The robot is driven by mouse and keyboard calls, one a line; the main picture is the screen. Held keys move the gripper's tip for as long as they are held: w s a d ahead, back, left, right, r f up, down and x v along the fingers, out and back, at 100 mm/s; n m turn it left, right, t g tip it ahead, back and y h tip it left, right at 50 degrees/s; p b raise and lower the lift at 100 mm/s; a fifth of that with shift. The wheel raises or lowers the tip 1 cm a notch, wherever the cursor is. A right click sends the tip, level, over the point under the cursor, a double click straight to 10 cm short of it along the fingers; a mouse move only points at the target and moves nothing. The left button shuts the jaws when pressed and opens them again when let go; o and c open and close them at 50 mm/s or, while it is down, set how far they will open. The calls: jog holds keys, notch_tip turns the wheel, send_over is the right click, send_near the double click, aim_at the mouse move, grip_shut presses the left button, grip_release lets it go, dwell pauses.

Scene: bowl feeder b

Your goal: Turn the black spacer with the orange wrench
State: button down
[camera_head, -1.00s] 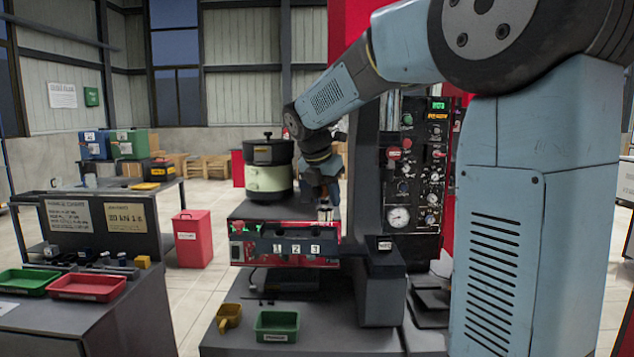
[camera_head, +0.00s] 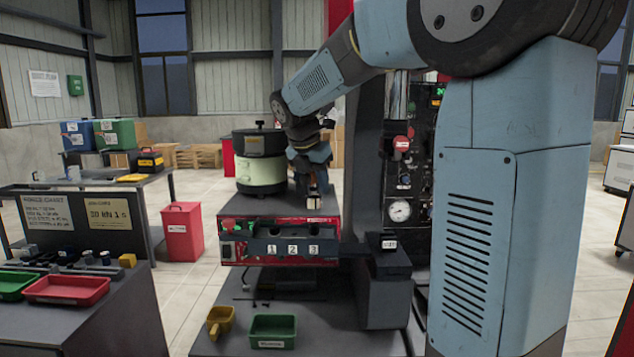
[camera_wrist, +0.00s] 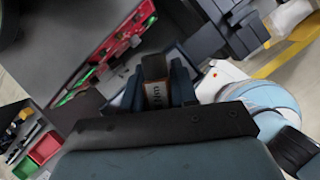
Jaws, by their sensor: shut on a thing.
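My gripper (camera_head: 313,200) hangs above the red and black panel with slots numbered 1, 2 and 3 (camera_head: 265,248), near its right end. The piece's pale lower end also shows below the fingers in the head view (camera_head: 313,203). I cannot tell whether this piece is the orange wrench; no clearly orange wrench shows. I cannot pick out the black spacer. Small dark pieces (camera_head: 245,301) lie on the lower shelf, too small to identify.
A black and pale green bowl feeder (camera_head: 260,165) stands behind the panel at left. A dark column and gauge panel (camera_head: 400,210) stand close on the right. A green tray (camera_head: 273,330) and yellow scoop (camera_head: 220,321) sit on the front shelf. A side bench holds a red tray (camera_head: 66,290).

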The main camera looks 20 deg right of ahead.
aim_at(319, 206)
jog(key=shift+f, duration=2.1)
jog(key=shift+f, duration=1)
dwell(0.5)
jog(key=shift+s+d+m+g+h, duration=0.15)
jog(key=shift+m+g+h, duration=0.2)
jog(key=shift+m, duration=0.85)
jog(key=shift+s+m+g, duration=0.1)
jog(key=shift+m+g, duration=0.25)
jog(key=shift+m, duration=0.45)
jog(key=shift+s+m, duration=0.1)
jog(key=shift+m, duration=0.2)
jog(key=shift+s+m+g+h, duration=0.2)
jog(key=shift+m+g, duration=0.4)
jog(key=shift+m, duration=0.6)
